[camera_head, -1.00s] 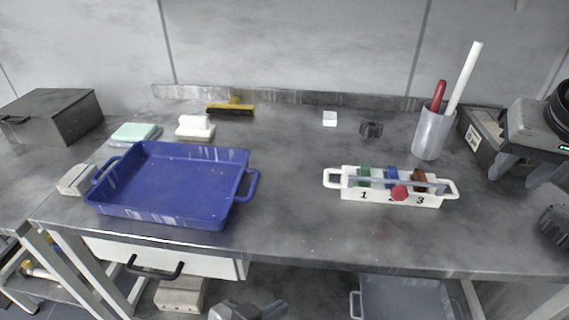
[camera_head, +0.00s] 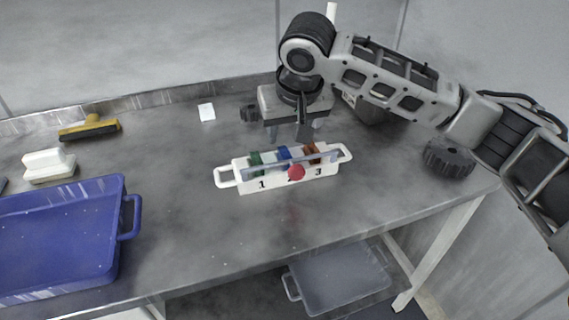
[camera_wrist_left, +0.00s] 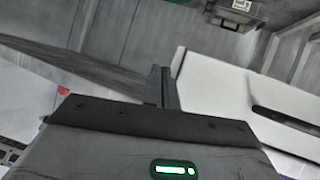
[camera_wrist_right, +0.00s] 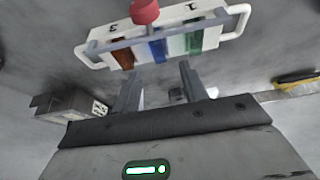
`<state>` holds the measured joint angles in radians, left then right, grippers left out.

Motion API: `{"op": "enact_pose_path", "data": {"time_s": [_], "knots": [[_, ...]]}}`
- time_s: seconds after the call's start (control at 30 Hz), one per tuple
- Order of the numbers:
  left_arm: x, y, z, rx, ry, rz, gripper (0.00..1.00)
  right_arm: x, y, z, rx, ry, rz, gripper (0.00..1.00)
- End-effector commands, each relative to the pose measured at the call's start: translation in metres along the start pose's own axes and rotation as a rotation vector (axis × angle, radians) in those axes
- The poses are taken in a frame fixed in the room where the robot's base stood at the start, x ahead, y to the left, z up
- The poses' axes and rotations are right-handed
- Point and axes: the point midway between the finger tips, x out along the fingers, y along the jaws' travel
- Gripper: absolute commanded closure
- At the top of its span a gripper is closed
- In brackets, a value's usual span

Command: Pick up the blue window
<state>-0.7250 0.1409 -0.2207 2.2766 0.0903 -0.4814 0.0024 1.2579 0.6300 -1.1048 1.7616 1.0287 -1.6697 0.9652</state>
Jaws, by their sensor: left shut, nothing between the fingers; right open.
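The blue window (camera_head: 284,153) stands in the middle of a white rack (camera_head: 243,181) with handles at both ends, between a green window (camera_head: 256,160) and a brown window (camera_head: 312,151). A grey bar with a red knob (camera_head: 296,172) runs across the rack's front. My right gripper (camera_head: 295,132) is open and empty just behind and above the rack. In the right wrist view the blue window (camera_wrist_right: 158,48) lies just beyond the gap between the open fingers (camera_wrist_right: 160,82), apart from them. My left gripper (camera_wrist_left: 160,88) is shut and empty; it is out of the head view.
A blue tray (camera_head: 130,190) is at the left, with a white block (camera_head: 48,163) and a yellow-handled brush (camera_head: 90,128) behind it. A small white square (camera_head: 207,112) and a dark knob (camera_head: 249,113) lie behind the rack. A dark round part (camera_head: 449,158) is at the right. The table's front is clear.

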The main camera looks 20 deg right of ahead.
Motion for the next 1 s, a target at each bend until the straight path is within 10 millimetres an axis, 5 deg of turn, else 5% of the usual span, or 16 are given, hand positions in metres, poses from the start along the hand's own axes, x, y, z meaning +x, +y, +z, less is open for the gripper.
{"op": "enact_pose_path", "data": {"time_s": [0.5, 0.8, 1.0], "knots": [[0.003, -0.001, 0.003, 0.011, 0.014, 0.004, 1.0, 0.058, 0.002, 0.007, 0.0, -0.001, 0.0, 0.56], [0.002, 0.0, 0.001, 0.014, 0.019, 0.005, 1.0, 0.063, 0.002, 0.006, -0.001, 0.0, 0.0, 0.56], [0.002, 0.0, 0.001, 0.014, 0.02, 0.005, 1.0, 0.062, 0.002, 0.006, -0.001, 0.0, 0.0, 1.0]]}}
